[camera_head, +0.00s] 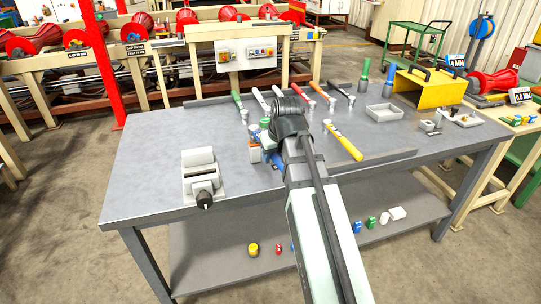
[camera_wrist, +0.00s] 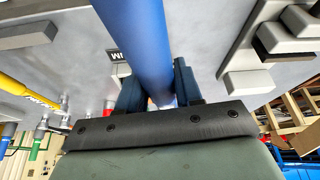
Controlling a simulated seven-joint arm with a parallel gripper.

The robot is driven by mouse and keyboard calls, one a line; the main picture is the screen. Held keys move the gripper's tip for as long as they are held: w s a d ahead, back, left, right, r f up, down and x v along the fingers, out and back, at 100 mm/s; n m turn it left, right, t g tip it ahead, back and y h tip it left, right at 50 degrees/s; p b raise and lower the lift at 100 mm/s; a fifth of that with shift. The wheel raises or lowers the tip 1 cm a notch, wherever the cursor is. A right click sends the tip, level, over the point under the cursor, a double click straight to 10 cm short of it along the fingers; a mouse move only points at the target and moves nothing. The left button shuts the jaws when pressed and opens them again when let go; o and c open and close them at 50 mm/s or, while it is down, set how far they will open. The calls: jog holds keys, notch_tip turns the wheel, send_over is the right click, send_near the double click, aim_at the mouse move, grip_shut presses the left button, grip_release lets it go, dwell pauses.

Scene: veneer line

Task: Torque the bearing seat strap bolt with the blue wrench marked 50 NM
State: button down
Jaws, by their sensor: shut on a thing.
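My gripper (camera_wrist: 153,90) is shut on the blue wrench, whose smooth blue handle (camera_wrist: 135,30) runs up between the fingers in the wrist view. In the head view my arm hides most of the wrench; a bit of its blue handle (camera_head: 278,160) shows over the grey workbench (camera_head: 150,150). Its 50 NM marking cannot be read. A small label (camera_wrist: 117,55) shows beside the handle in the wrist view. A red roller (camera_head: 492,83) rests on a stand at the far right, by a small display (camera_head: 519,95). I cannot make out the strap bolt.
A yellow wrench (camera_head: 343,142) lies right of my arm. A grey vise-like block (camera_head: 201,175) sits at left. A grey tray (camera_head: 384,112) and yellow box (camera_head: 430,90) stand at right. The bench's left end is clear.

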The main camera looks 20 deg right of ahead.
jog(key=shift+r, duration=0.2)
jog(key=shift+r, duration=2.3)
